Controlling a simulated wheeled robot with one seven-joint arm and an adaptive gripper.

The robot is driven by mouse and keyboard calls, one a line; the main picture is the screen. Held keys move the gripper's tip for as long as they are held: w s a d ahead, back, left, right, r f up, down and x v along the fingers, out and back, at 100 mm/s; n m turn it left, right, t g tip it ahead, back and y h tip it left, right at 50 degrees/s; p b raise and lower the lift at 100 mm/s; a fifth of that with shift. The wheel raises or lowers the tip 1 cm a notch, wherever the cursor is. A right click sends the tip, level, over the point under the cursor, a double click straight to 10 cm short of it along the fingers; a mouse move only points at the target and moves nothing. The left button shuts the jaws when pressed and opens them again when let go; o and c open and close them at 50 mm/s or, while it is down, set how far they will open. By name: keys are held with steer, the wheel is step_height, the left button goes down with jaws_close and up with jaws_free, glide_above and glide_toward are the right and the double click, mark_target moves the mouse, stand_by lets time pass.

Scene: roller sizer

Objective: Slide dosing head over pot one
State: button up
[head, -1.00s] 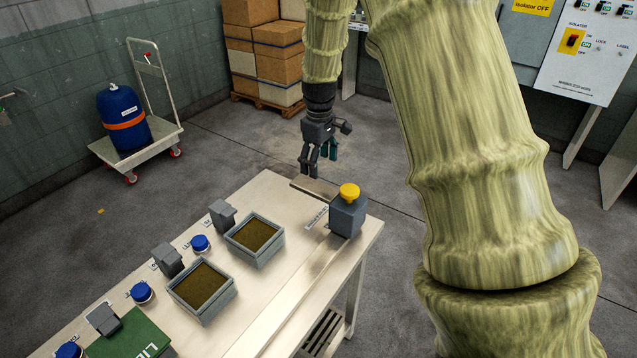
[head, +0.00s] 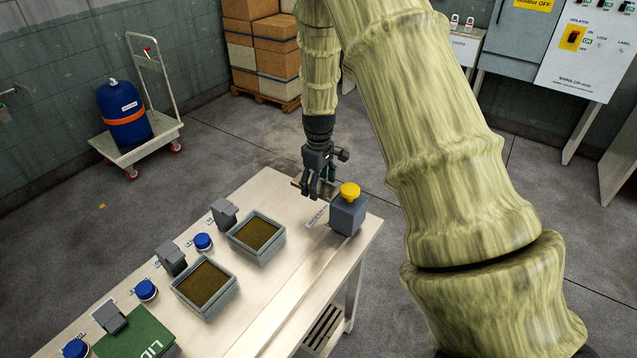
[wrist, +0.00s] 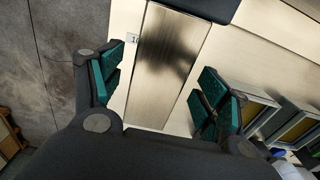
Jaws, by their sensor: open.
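The dosing head appears to be the dark grey box (head: 347,215) with a yellow knob (head: 350,190), standing at the table's far right end. Two square grey pots (head: 232,294) (head: 283,243) with brown fill stand in a row to its left; which is pot one I cannot tell. My gripper (head: 320,190) points down at the table's far edge, just left of and behind the box. It is open and empty. In the wrist view its green-padded fingers (wrist: 160,88) spread either side of a brushed metal strip (wrist: 165,65); a dark edge (wrist: 205,6) shows at the top.
A green lid (head: 135,335) lies at the table's near left. Blue knobs (head: 146,289) and small grey blocks (head: 171,259) line the table's left edge. A blue drum (head: 124,115) on a trolley and stacked boxes (head: 262,45) stand behind. The table's right side is mostly clear.

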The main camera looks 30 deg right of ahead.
steer(key=shift+c, duration=0.2)
steer(key=c, duration=1.4)
steer(key=s+a, duration=0.2)
steer(key=a, duration=0.4)
steer(key=s+a, duration=0.3)
steer(key=a, duration=0.3)
steer(key=s+a+p, duration=0.1)
steer(key=s+a, duration=0.1)
steer(key=a, duration=0.4)
steer(key=shift+s+a, duration=0.25)
steer(key=shift+s, duration=0.1)
steer(key=o, duration=1.4)
steer(key=shift+o, duration=0.2)
steer(key=shift+r, duration=0.1)
step_height(320, 180, up, 12)
